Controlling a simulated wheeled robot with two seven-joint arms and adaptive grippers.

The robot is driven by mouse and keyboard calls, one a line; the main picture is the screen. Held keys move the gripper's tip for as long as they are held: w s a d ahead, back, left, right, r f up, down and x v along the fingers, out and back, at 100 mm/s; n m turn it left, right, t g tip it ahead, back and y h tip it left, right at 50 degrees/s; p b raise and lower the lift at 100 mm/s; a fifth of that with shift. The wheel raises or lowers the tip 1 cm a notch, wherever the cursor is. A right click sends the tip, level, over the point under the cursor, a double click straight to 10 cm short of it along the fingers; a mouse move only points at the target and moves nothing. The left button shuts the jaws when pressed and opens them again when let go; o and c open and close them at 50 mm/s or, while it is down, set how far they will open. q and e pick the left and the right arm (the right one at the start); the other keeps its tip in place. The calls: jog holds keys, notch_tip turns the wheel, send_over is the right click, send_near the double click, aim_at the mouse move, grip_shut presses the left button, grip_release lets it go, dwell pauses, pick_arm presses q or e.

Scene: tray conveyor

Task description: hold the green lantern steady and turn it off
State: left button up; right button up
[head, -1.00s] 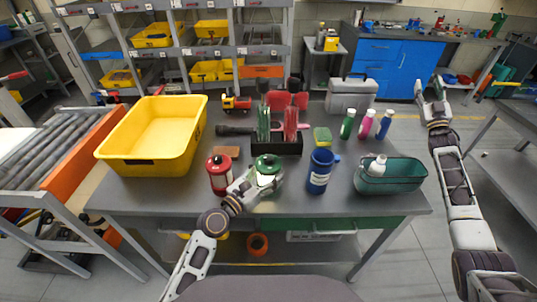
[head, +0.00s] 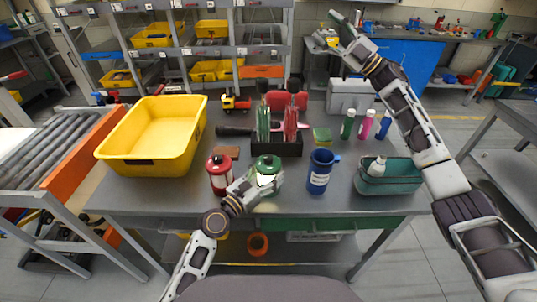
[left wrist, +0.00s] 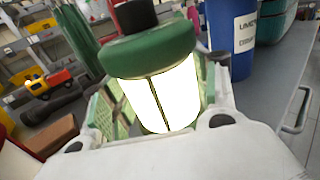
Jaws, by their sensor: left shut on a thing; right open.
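The green lantern (head: 267,165) stands on the grey table near its front edge, and its white body glows. It also shows in the left wrist view (left wrist: 150,60), upright, with a green cap, a dark knob on top and a bright glowing body. My left gripper (head: 268,181) is shut on the lantern, with a finger on each side of its body. My right gripper (head: 340,30) is open and empty, raised high beyond the table's back right, well away from the lantern.
A red lantern (head: 219,174) stands just left of the green one. A black holder (head: 277,147) with tools is behind. A yellow bin (head: 150,163) fills the table's left.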

jog(key=s+a+f+n+g+h, duration=0.2)
jog(key=s+a+n+g+h, duration=0.35)
jog(key=a, duration=0.55)
jog(key=s+a+f+n+g+h, duration=0.2)
jog(key=s+a+n+g, duration=0.3)
jog(key=s+a, duration=0.45)
jog(key=t+h, duration=0.2)
jog(key=h, duration=1.3)
send_over(268, 157)
notch_tip(268, 157, down, 12)
jog(key=shift+f+m, duration=0.25)
jog(key=shift+m, duration=0.1)
jog(key=shift+f, duration=0.1)
jog(key=shift+f, duration=5.95)
